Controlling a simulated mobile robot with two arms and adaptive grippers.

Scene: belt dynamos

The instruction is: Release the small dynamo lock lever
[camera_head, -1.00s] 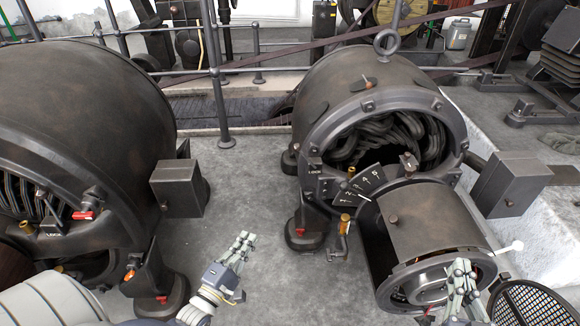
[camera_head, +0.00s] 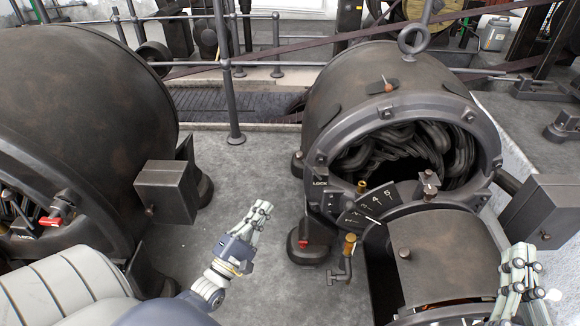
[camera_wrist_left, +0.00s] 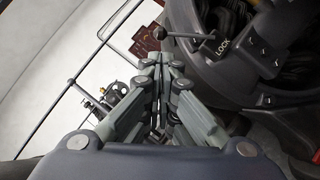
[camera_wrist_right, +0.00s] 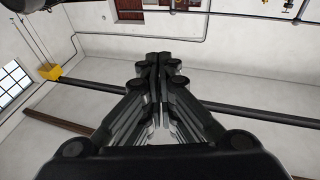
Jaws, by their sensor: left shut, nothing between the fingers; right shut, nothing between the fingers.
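The small dynamo (camera_head: 350,85) stands right of centre in the head view, dark and rust-stained, with a round opening full of thick coils. A LOCK plate (camera_head: 320,183) sits on the left of its rim, with a short brass knob (camera_head: 361,186) to the right of it. My right gripper (camera_head: 522,252) is shut and empty, in front of the dynamo's right side.
A numbered dial (camera_head: 368,208) and a brass-topped crank (camera_head: 348,245) project below the lock plate. The large dynamo (camera_head: 75,110) fills the left. Grey boxes (camera_head: 166,188) flank the machines. Floor between the dynamos is clear.

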